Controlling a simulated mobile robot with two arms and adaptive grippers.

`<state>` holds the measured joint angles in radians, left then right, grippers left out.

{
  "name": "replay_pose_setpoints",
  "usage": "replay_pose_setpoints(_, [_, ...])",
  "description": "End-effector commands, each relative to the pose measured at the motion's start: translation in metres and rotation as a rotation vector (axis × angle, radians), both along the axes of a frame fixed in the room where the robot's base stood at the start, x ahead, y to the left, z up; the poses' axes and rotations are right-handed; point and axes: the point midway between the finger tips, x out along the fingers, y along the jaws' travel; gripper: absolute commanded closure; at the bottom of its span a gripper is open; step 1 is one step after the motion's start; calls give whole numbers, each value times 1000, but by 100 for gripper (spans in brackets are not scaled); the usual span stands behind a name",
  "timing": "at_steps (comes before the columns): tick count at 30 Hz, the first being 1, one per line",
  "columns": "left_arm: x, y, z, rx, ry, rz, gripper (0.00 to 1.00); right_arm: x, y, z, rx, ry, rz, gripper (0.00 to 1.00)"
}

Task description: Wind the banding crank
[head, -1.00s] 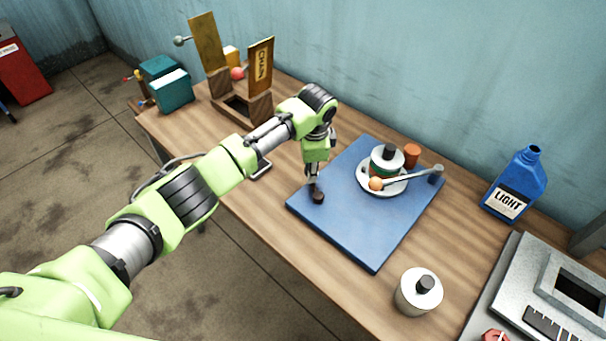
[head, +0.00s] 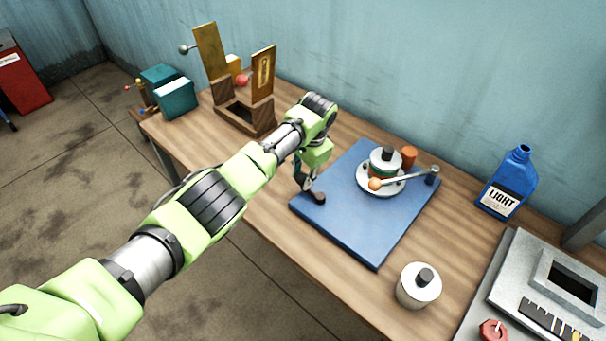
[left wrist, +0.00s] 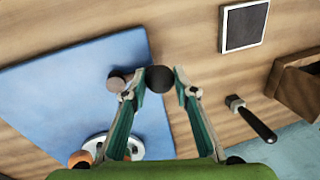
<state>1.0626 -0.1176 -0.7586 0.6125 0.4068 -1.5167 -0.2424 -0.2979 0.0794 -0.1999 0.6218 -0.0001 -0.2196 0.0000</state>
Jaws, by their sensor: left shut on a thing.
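A blue board (head: 375,235) lies on the bench. A white round plate (head: 367,189) on it carries a jar with a dark cap (head: 388,153). A thin rod with an orange ball (head: 375,184) crosses the plate's front to a dark post (head: 432,177). My left gripper (head: 311,190) is low over the board's left edge. In the left wrist view its fingertips (left wrist: 160,92) are closed about a dark round knob (left wrist: 158,78). A short grey-brown cylinder (left wrist: 119,82) sits beside the knob; I cannot tell how they join. My right gripper is out of view.
A blue LIGHT bottle (head: 508,184) and a grey machine (head: 535,292) are at right. A wooden stand (head: 243,117) is behind left. A framed black pad (left wrist: 244,26) and black-handled tool (left wrist: 257,122) lie nearby.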

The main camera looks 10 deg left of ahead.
Motion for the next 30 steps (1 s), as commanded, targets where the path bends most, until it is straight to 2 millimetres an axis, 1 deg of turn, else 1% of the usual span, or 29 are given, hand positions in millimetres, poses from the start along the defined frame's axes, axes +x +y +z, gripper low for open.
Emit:
replay_pose_setpoints(11, [0,0,0,-1,-1,4,100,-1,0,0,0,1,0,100])
replay_pose_setpoints(12, [0,0,0,-1,-1,4,71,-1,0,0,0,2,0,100])
replay_pose_setpoints(14, [0,0,0,0,-1,4,57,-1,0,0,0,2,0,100])
replay_pose_setpoints(21, [0,0,0,0,-1,4,57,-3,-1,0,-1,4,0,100])
replay_pose_setpoints(25, [0,-1,2,-1,-3,3,57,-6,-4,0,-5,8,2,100])
replay_pose_setpoints(28, [0,-2,10,-2,-3,2,57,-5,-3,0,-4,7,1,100])
replay_pose_setpoints(30, [-1,-4,20,-2,-4,1,57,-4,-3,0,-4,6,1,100])
